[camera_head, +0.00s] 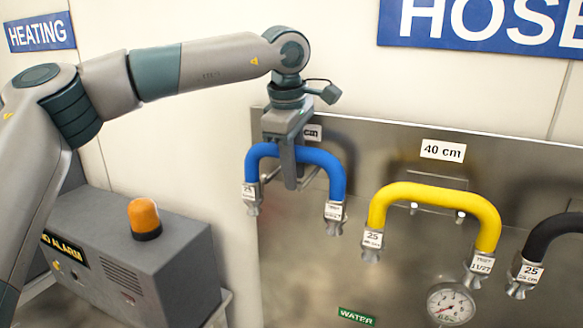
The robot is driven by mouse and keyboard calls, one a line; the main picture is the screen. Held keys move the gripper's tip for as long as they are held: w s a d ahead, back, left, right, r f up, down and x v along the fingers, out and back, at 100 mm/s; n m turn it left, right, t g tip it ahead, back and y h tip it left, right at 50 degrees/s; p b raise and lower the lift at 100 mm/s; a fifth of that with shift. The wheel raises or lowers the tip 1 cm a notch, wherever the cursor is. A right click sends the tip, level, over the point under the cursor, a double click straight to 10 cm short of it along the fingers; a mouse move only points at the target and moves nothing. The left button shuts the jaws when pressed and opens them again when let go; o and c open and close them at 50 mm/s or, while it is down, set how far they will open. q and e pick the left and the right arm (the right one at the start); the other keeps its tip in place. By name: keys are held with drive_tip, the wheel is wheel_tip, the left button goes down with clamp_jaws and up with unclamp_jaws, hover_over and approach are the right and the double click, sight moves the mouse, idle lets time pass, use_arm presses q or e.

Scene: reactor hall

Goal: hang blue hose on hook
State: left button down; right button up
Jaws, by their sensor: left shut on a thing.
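The blue hose (321,158) is an arch with metal couplings and tags at both ends, in front of the left part of the metal panel. My left gripper (290,180) comes down from above and is shut on the hose near the top of its arch. The ends of the hose hang down on both sides of the fingers. A hook behind the blue hose is mostly hidden by the gripper; I cannot tell whether the hose touches it. My right gripper is not in view.
A yellow hose (432,194) hangs on the panel (400,285) under a "40 cm" label (443,150). A black hose (556,228) is at the right edge. A pressure gauge (451,304) is below. A grey box (130,255) with an orange lamp (145,217) stands at the left.

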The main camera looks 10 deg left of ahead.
use_arm(q)
drive_tip(key=shift+f+b, duration=0.8)
drive_tip(key=shift+f, duration=0.6)
drive_tip(key=c, duration=1.4)
unclamp_jaws()
drive_tip(key=shift+s, duration=0.1)
